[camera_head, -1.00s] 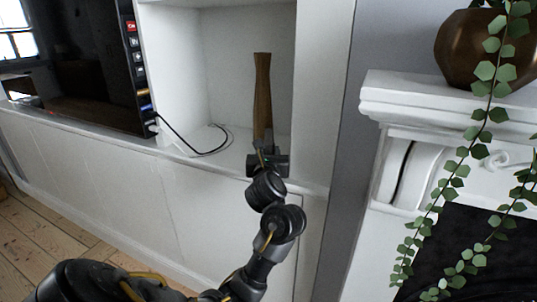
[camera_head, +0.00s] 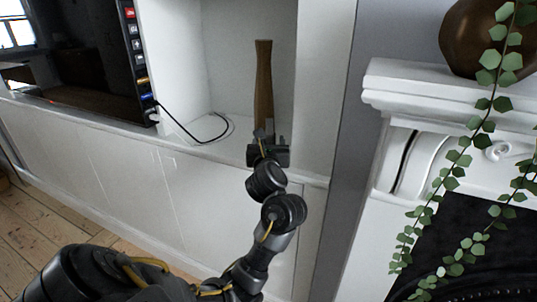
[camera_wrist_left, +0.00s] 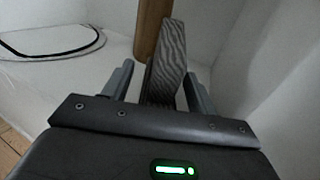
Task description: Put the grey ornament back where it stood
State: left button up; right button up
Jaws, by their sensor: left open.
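The grey ornament (camera_wrist_left: 166,66), a slab with wavy dark stripes, stands between my left gripper's fingers in the left wrist view. My left gripper (camera_wrist_left: 160,80) is open, with one finger on each side of it; I cannot tell if either touches. In the head view my left gripper (camera_head: 267,143) is at the front of the white alcove shelf (camera_head: 230,148), and the ornament is mostly hidden there. A tall brown wooden piece (camera_head: 263,85) rises just behind it, and also shows in the wrist view (camera_wrist_left: 150,25). My right gripper is not in view.
A black cable (camera_head: 190,133) lies in a loop on the shelf to the left, running from the dark screen (camera_head: 75,65). The alcove's right wall (camera_head: 325,90) is close to the gripper. A white mantel (camera_head: 420,90) with a trailing plant stands farther right.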

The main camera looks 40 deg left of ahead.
pick_arm(q)
jog(key=p+v, duration=0.3)
jog(key=v, duration=0.8)
jog(key=shift+d, duration=0.2)
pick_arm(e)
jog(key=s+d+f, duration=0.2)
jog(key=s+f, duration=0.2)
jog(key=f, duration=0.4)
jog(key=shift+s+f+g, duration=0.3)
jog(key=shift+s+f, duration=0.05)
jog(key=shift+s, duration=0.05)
pick_arm(q)
jog(key=shift+s, duration=0.15)
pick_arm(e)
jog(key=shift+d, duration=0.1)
